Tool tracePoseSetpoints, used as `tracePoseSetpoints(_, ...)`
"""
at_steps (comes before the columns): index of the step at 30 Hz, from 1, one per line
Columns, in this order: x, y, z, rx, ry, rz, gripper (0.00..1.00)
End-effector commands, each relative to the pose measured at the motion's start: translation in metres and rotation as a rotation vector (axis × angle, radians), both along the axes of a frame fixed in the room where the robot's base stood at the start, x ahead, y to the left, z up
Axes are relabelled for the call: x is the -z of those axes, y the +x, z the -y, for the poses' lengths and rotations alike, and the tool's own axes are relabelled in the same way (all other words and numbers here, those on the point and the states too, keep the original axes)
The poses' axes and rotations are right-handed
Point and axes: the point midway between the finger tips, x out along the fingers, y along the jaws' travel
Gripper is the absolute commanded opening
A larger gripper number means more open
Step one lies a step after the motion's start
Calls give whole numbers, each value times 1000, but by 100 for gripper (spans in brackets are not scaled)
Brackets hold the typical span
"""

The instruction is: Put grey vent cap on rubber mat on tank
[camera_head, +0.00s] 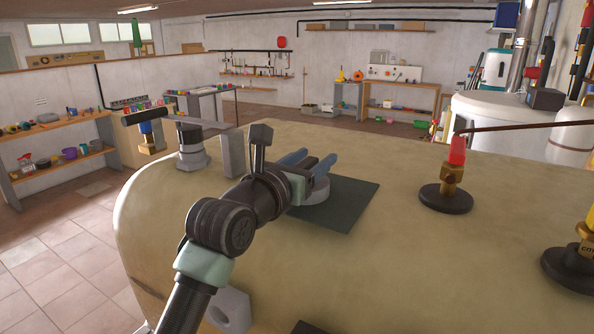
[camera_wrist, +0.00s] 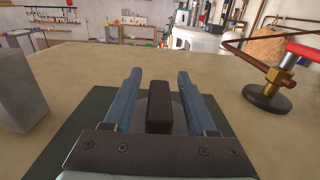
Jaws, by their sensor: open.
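The grey vent cap (camera_head: 316,192) looks like a round light-grey disc lying on the dark green rubber mat (camera_head: 352,208) on the beige tank top (camera_head: 420,265). My gripper (camera_head: 320,163) is open just above the cap and hides part of it in the head view. In the wrist view the blue fingers of my gripper (camera_wrist: 159,76) stand apart on either side of a dark upright block (camera_wrist: 158,112), apparently the cap's handle. Gaps show between block and fingers. The mat (camera_wrist: 62,148) spreads beneath; most of the disc is hidden.
A grey upright block (camera_head: 233,152) and a grey fitting (camera_head: 192,160) stand left of the mat. A brass valve with red top (camera_head: 455,160) on a black base stands to the right. A pale nut-shaped piece (camera_head: 232,308) lies near the front. Tank surface between mat and valve is clear.

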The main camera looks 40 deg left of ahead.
Motion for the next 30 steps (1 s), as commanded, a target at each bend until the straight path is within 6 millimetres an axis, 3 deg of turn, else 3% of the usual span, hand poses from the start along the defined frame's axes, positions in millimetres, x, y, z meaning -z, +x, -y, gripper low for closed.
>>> tracePoseSetpoints(18, 3, -101, 24, -2, -1, 2, 57)
tracePoseSetpoints(30, 0, -113, 27, 0, -2, 1, 57)
